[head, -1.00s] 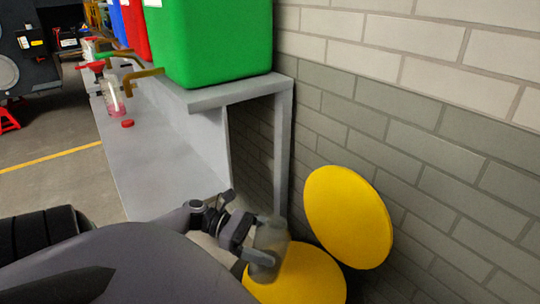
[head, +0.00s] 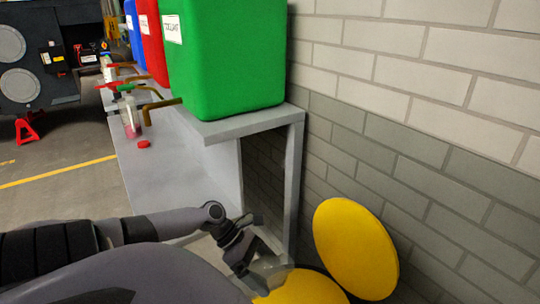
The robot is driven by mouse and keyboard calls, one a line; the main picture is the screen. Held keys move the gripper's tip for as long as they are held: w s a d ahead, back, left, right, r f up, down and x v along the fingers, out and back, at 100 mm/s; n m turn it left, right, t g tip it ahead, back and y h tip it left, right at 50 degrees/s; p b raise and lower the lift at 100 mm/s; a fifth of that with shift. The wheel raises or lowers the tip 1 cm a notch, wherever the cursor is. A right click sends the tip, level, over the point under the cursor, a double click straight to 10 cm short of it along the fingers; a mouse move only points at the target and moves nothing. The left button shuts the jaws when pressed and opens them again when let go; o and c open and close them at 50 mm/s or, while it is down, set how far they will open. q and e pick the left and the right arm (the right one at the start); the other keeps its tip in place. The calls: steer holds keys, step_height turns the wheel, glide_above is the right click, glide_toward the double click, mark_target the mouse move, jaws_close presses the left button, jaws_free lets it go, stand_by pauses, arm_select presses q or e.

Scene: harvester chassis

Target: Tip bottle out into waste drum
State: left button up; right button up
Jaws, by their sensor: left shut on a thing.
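My left gripper (head: 250,258) is shut on a translucent grey bottle (head: 270,268), low in the middle of the head view. The bottle is tilted, and the gripper partly hides it. Its contents cannot be made out. The yellow waste drum (head: 303,288) is at the bottom edge, with the bottle at its left side in the picture; most of the drum is cut off. A round yellow lid (head: 356,248) stands raised against the wall to the right. My right gripper is not in view.
A grey bench (head: 172,178) runs along the left, with a shelf (head: 245,124) carrying green (head: 235,60), red and blue containers with taps. A clear bottle with pink liquid (head: 131,120) and a red cap (head: 143,144) are on the bench. A brick wall (head: 430,130) closes the right.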

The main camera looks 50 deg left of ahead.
arm_select(q)
steer(key=shift+s+a+f+g+y, duration=0.1)
steer(key=shift+a+f+g+y, duration=0.15)
steer(key=shift+f+g+y, duration=1.05)
steer(key=shift+g+y, duration=0.1)
steer(key=shift+y, duration=0.2)
step_height(320, 180, down, 3)
steer(key=shift+d+n+g+y, duration=0.15)
steer(key=shift+n+g+y, duration=0.25)
steer(key=shift+g+y, duration=0.75)
steer(key=shift+f+g+y, duration=0.15)
steer(key=shift+g+y, duration=0.1)
steer(key=shift+w+d+f+g+y, duration=0.1)
steer(key=shift+w+d+g+y, duration=0.2)
steer(key=shift+g+y, duration=0.45)
steer(key=shift+w+y, duration=0.15)
steer(key=shift+y, duration=0.2)
steer(key=shift+w+d+r+n+g+y, duration=0.15)
steer(key=shift+w+d+r+g+y, duration=0.1)
steer(key=shift+r+g+y, duration=0.25)
steer(key=shift+w+d+r+n+g+y, duration=0.15)
steer(key=shift+d+r+g+y, duration=0.1)
steer(key=shift+g+y, duration=0.25)
steer(key=shift+w+d+r+g+y, duration=0.25)
steer(key=shift+d+g+y, duration=0.05)
steer(key=shift+g+y, duration=0.3)
steer(key=shift+w+d+r+g+y, duration=0.25)
steer(key=shift+g+y, duration=0.25)
steer(key=shift+g, duration=0.15)
